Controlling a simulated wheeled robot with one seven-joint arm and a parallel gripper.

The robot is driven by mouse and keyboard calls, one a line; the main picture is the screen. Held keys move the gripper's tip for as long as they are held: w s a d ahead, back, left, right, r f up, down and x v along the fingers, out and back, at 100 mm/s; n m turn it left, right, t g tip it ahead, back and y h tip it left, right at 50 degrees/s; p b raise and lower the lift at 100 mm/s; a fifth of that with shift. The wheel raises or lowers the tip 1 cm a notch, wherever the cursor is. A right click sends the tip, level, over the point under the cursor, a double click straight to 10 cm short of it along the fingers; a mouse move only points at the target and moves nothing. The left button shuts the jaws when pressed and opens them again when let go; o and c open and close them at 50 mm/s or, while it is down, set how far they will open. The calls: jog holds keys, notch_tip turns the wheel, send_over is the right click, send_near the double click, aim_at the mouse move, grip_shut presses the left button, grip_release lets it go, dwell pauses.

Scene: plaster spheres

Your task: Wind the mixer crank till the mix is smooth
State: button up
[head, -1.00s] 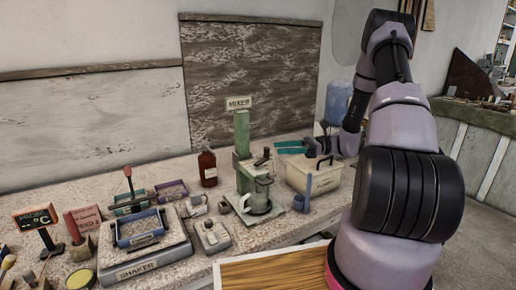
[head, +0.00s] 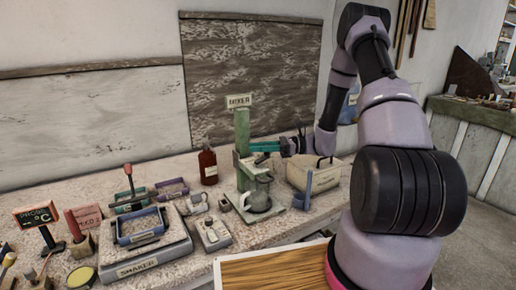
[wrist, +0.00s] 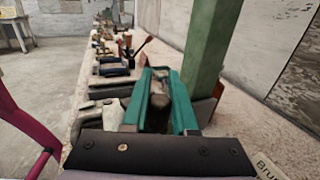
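The mixer is a green post (head: 242,135) on a flat base, with a MIXER sign (head: 238,101) on top. A clear jug (head: 258,196) stands at its foot; its contents are too small to judge. My gripper (head: 264,147) is beside the post, just above the dark crank handle (head: 262,158). In the wrist view, the teal fingers (wrist: 162,98) are apart, with the dark handle (wrist: 158,108) between them. I cannot tell whether they touch it. The green post (wrist: 208,60) rises close to the right finger.
A cream bin (head: 314,176) and a blue upright holder (head: 308,186) stand to the right. A shaker (head: 146,255) with a blue tray sits further left. The wall is close behind the bench.

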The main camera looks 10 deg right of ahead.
grip_shut()
jog(key=shift+a+g, duration=0.1)
jog(key=shift+g, duration=0.2)
jog(key=n+g, duration=0.2)
jog(key=a+n+g, duration=0.1)
jog(key=g, duration=0.2)
jog(key=shift+w+a+n+h, duration=0.1)
jog(key=shift+w+n+h, duration=0.1)
jog(key=shift+n+h, duration=0.15)
jog(key=shift+s+a+n+g+h, duration=0.1)
jog(key=shift+a+n+g+h, duration=0.2)
jog(key=shift+n+g+h, duration=0.6)
jog(key=shift+s+a+n+g+h, duration=0.15)
jog(key=shift+a+n+g+h, duration=0.2)
jog(key=shift+n+g, duration=1.05)
jog(key=shift+s+a+n+g+h, duration=0.15)
jog(key=shift+n+g+h, duration=0.5)
jog(key=shift+g, duration=1.05)
jog(key=shift+a, duration=0.1)
jog(key=o, duration=0.7)
grip_release()
jog(key=shift+o, duration=0.2)
